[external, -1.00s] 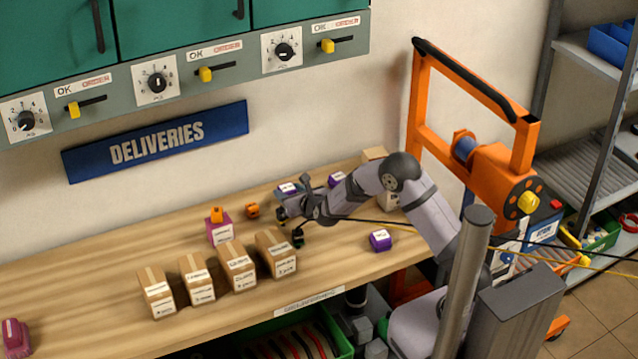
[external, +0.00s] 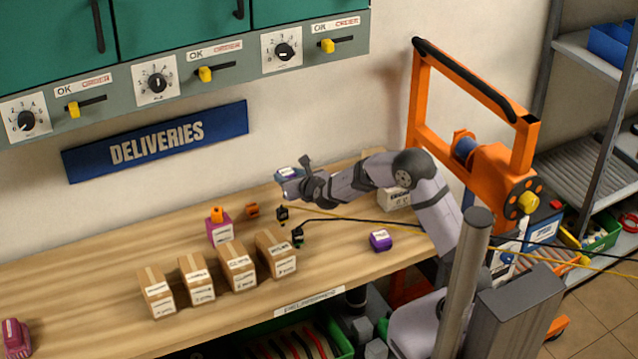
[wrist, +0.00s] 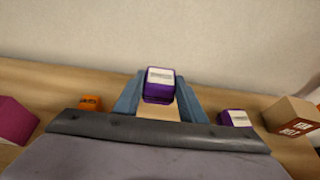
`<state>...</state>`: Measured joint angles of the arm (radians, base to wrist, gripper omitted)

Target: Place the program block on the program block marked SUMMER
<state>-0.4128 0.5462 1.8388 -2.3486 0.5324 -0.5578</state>
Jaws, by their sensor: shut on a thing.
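My gripper (wrist: 158,104) is shut on a purple program block (wrist: 159,84) with a white label. The held block shows between the two blue fingers in the wrist view and above the bench at the arm's end in the external view (external: 288,174). A second purple block (wrist: 236,118) sits on the bench to the right in the wrist view; my arm hides it in the external view. Another purple block (external: 380,240) sits near the bench's front edge, right of the cable ends. The labels are too small to read, so I cannot tell which is marked SUMMER.
Several cardboard boxes (external: 238,265) stand in a row at the bench front. A magenta block (external: 219,232) with an orange piece on top and an orange block (external: 253,209) stand behind them. Cables (external: 340,221) cross the bench. An orange hoist (external: 480,170) stands at right.

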